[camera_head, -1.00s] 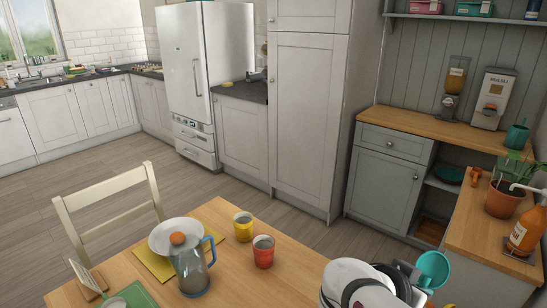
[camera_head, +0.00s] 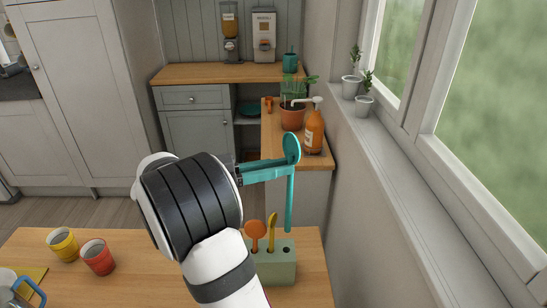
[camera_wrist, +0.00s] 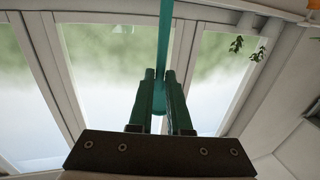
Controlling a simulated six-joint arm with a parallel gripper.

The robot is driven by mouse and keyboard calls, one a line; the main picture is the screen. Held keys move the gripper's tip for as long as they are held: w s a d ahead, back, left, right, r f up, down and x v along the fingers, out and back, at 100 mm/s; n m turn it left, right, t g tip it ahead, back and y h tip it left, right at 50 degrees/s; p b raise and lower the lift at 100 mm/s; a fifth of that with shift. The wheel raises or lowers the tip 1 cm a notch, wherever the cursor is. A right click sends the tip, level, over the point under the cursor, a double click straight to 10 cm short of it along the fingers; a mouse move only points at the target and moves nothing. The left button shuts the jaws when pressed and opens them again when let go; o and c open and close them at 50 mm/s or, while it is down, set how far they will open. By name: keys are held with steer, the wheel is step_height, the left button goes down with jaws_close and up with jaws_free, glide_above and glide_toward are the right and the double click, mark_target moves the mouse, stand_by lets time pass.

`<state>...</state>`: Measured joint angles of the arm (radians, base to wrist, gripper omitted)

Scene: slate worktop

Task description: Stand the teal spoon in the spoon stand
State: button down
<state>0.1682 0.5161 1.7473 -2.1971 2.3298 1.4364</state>
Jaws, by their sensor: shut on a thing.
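The teal spoon (camera_head: 290,195) hangs upright, bowl up and handle pointing down. My gripper (camera_head: 285,168) is shut on it just below the bowl. In the wrist view my gripper (camera_wrist: 159,76) holds the teal spoon (camera_wrist: 165,30) between its fingers, and the handle runs off the top edge. The sage-green spoon stand (camera_head: 276,270) is on the wooden table below. It holds an orange spoon and a yellow spoon, and an open hole shows at its right. The handle's lower end appears just above the stand's right part; its exact depth is unclear.
The orange spoon (camera_head: 256,232) and yellow spoon (camera_head: 271,230) stick up left of the teal handle. A yellow cup (camera_head: 63,243) and a red cup (camera_head: 98,257) stand on the table at left. The wall and window sill (camera_head: 390,170) are close on the right.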

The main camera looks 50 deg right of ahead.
step_height(320, 180, down, 13)
stand_by(1.0)
steer(key=c, duration=0.8)
jaws_free()
steer(key=v, duration=1.5)
steer(key=shift+w+a, duration=0.15)
steer(key=shift+a, duration=0.2)
